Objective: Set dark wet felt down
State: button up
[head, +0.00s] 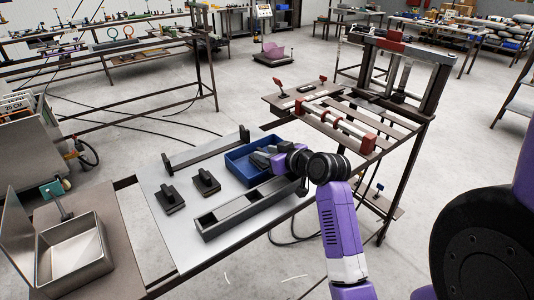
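My gripper (262,158) reaches in from the right and is low over the blue tray (236,168) on the grey worktop. Its fingers look dark and small here, and I cannot tell whether they are open or shut. A dark shape lies at the fingers inside the tray; I cannot tell whether it is felt or part of the gripper. Two dark flat pads with upright grips, one on the left (171,201) and one on the right (206,184), rest on the worktop left of the tray. No felt can be made out for certain.
A long grey box with compartments (225,221) lies in front of the tray. A dark rail with upright ends (207,151) stands behind the pads. An open metal box (74,248) is at far left. A slatted frame with red fittings (338,122) stands right.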

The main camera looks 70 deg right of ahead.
jog(key=shift+r, duration=0.2)
jog(key=v, duration=1.2)
jog(key=shift+b, duration=0.3)
